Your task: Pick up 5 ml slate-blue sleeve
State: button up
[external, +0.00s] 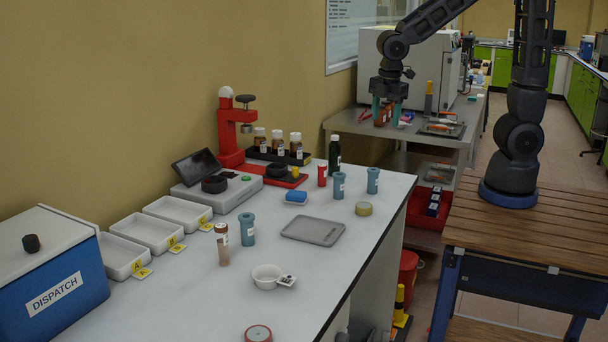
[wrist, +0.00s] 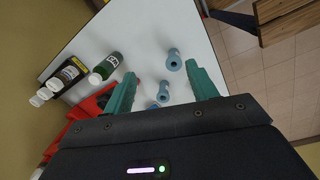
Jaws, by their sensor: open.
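Three slate-blue sleeves stand upright on the white bench in the external view: one at the middle (external: 247,230), one farther back (external: 339,186), and one near the right edge (external: 373,181). Their labels are too small to read, so I cannot tell which is 5 ml. In the wrist view one sleeve (wrist: 174,59) shows near the right fingertip, another (wrist: 164,91) lies below it, and a third is partly hidden low between the fingers. My gripper (external: 387,113) is open and empty, raised beyond the bench's far end; its teal fingers (wrist: 161,70) also show in the wrist view.
A dark green bottle (external: 334,153), a red vial (external: 322,175) and a tape roll (external: 363,209) stand near the sleeves. A grey tray (external: 312,230) lies in front. A brown vial (external: 222,244) is close beside the middle sleeve. A red press (external: 229,128) stands by the wall.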

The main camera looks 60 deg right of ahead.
aim_at(373, 170)
jog(key=w+a+f+n, duration=0.1)
jog(key=a+f+n, duration=0.3)
jog(key=a+f, duration=0.25)
jog(key=shift+g+h, duration=0.3)
jog(key=shift+g, duration=0.1)
jog(key=shift+w+d+f, duration=0.1)
jog(key=shift+d+f, duration=0.1)
jog(key=shift+f, duration=1.5)
jog(key=shift+d+f, duration=0.15)
jog(key=shift+f, duration=1.55)
jog(key=shift+w+d+f, duration=0.1)
jog(key=shift+d+f, duration=0.1)
jog(key=shift+f, duration=1.5)
jog(key=c, duration=1.1)
